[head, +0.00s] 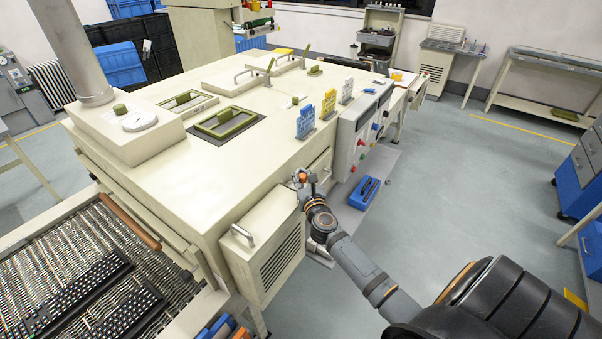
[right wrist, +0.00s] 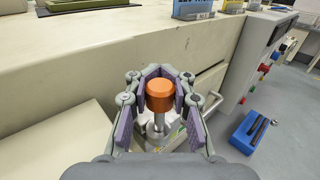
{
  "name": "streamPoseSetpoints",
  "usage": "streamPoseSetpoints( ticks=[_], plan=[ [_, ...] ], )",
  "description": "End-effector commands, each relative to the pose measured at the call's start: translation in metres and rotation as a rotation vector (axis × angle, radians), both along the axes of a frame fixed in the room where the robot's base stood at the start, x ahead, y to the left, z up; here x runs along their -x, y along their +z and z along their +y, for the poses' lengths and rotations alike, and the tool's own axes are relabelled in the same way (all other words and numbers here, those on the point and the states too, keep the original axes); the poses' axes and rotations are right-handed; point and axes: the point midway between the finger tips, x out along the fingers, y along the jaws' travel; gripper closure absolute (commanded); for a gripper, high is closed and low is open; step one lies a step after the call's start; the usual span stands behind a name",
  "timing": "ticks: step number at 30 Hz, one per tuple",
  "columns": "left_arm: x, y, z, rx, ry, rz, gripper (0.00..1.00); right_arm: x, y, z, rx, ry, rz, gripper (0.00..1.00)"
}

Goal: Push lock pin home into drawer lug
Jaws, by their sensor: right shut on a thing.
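The lock pin shows in the right wrist view as an orange round knob (right wrist: 160,90) on a bright metal shaft (right wrist: 158,122). My right gripper (right wrist: 161,100) is around it, its purple-padded fingers shut on it. In the head view my right gripper (head: 305,180) is at the front side of the large cream machine, with the orange knob (head: 302,175) small at its tip. A drawer front (right wrist: 207,88) with a metal handle is just beyond the fingers. The lug and the pin's lower end are hidden or too small to tell. My left gripper is not in view.
The cream machine (head: 215,165) fills the middle. A louvred box with a handle (head: 265,245) juts out left of my right gripper. A control panel (head: 362,130) is to the right. A blue tray (head: 364,193) lies low beside it.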

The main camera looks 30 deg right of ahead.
Motion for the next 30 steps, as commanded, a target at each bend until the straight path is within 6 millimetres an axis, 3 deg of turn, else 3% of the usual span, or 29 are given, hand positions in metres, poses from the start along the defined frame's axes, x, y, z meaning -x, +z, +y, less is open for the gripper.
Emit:
streamPoseSetpoints(
  ticks=[30],
  plan=[
    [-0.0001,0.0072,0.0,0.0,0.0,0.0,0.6,-0.0011,0.0095,0.0031,0.005,-0.003,-0.008,1.0]
  ],
)
